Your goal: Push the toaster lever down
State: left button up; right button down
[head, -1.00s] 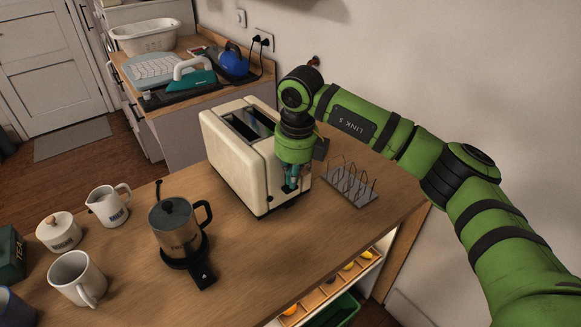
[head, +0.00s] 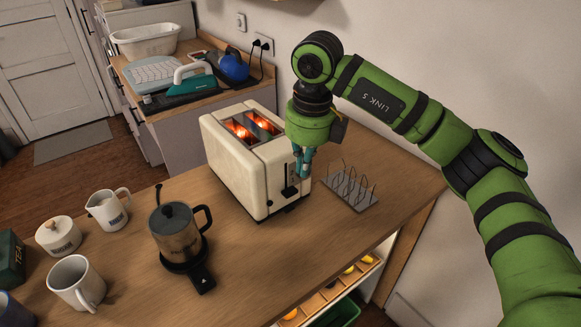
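The cream toaster (head: 236,168) stands upright on the wooden counter, and both its slots glow orange inside. Its dark lever (head: 290,191) sits low on the end face that is turned to the right. My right gripper (head: 303,174) points down beside that end face, just above and to the right of the lever, and seems apart from it. Its fingers look close together with nothing visible between them, but their tips are small here. My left gripper is not in view.
A wire toast rack (head: 350,188) stands right of the toaster, close to my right gripper. A kettle on a black base (head: 177,232), a white mug (head: 76,283), a jug (head: 108,210) and a lidded pot (head: 58,235) stand to the left. The counter's front middle is clear.

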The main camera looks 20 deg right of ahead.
notch_tip(320, 180, up, 6)
jog(key=shift+s, duration=0.3)
jog(key=shift+d, duration=0.1)
